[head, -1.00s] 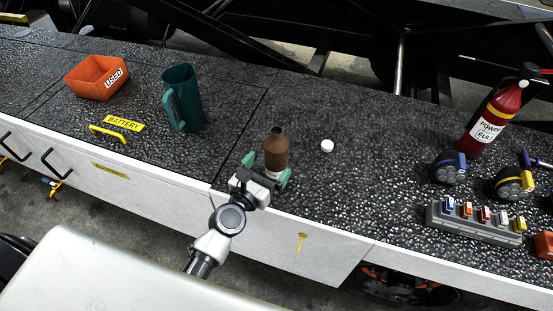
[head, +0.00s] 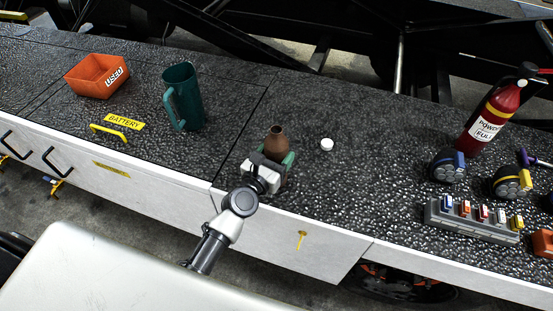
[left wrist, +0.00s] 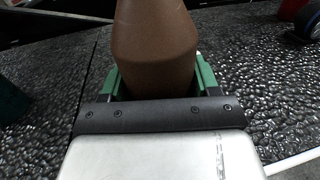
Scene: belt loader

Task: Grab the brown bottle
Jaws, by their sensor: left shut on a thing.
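The brown bottle (head: 277,140) stands upright on the dark speckled counter near its front edge. Its neck and shoulder show in the head view; its lower part is hidden behind my gripper. My left gripper (head: 273,161) is shut on the bottle, with a green finger on each side of its body. In the left wrist view the bottle (left wrist: 154,50) fills the space between the green fingers (left wrist: 158,80). My right gripper is not in view.
A white cap (head: 327,145) lies right of the bottle. A teal pitcher (head: 184,97) and orange bin (head: 97,76) stand left. A fire extinguisher (head: 488,122), blue-topped device (head: 447,166) and grey switch block (head: 472,220) are on the right. The counter behind the bottle is clear.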

